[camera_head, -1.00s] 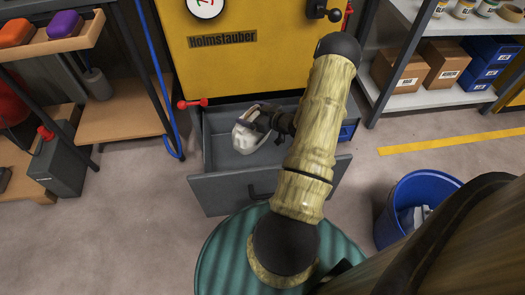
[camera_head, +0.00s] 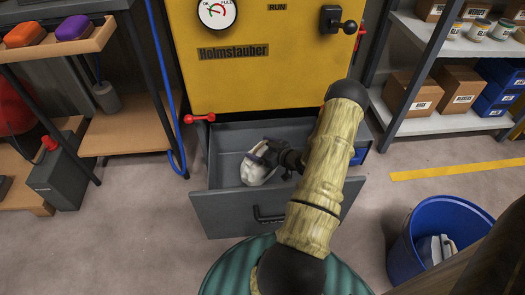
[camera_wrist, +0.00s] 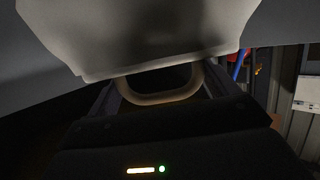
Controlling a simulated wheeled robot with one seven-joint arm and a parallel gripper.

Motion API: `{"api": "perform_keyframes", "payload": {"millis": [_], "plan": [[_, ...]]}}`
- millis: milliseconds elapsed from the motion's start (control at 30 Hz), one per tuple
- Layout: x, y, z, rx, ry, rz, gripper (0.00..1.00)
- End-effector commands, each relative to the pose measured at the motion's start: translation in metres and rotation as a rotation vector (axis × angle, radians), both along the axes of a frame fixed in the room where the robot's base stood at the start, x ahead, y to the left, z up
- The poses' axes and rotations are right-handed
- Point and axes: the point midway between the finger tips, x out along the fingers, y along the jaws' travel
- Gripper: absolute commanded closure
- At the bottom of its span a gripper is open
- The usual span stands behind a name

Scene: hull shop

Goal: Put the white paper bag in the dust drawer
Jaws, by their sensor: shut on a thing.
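The dust drawer (camera_head: 222,212) is a grey drawer, pulled open below the yellow machine. The white paper bag (camera_head: 256,172) is inside the drawer's outline, towards its left half. My gripper (camera_head: 264,153) is shut on the bag at its upper end. In the wrist view the pale bag (camera_wrist: 150,35) fills the top, with a tan looped handle (camera_wrist: 160,98) between my fingers. I cannot tell whether the bag's underside touches the drawer floor. My arm hides part of the drawer's right side.
The yellow machine (camera_head: 250,75) stands behind the drawer. A red lever (camera_head: 199,118) and a blue hose (camera_head: 167,90) are to its left. A blue bin (camera_head: 402,250) stands at the lower right. Shelves with cardboard boxes (camera_head: 413,95) are at the right.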

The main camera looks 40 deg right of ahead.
Motion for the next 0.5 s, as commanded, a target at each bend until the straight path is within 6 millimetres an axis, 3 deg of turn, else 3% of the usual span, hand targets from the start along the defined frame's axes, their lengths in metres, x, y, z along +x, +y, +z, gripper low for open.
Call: {"api": "perform_keyframes", "payload": {"millis": [500], "plan": [[0.0003,0.0005,-0.0086,0.000,0.000,0.001,0.51]]}}
